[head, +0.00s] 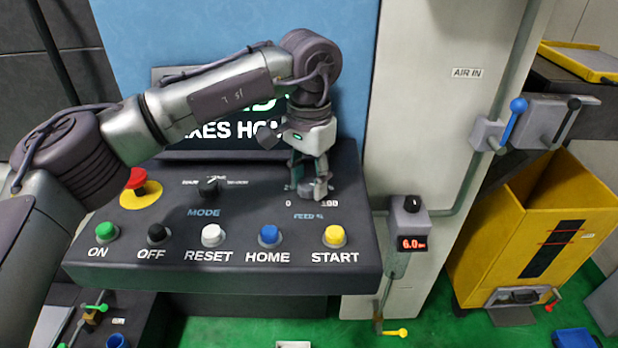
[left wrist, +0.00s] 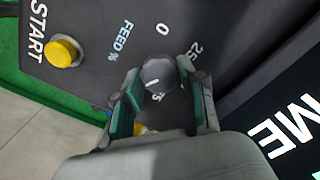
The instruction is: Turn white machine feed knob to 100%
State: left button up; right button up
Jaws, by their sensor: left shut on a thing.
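I cannot tell the exact setting. My right gripper is out of view.
A yellow START button (head: 335,236) is close below the knob. HOME (head: 269,235), RESET (head: 213,235), OFF and ON buttons run to the left. A black mode knob (head: 209,187) and a red emergency stop (head: 136,180) lie left. A screen (head: 226,131) stands behind.

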aim_at(309, 183)
pick_arm(q)
jog(key=o, duration=1.1)
jog(key=shift+o, duration=0.2)
notch_tip(309, 183, up, 12)
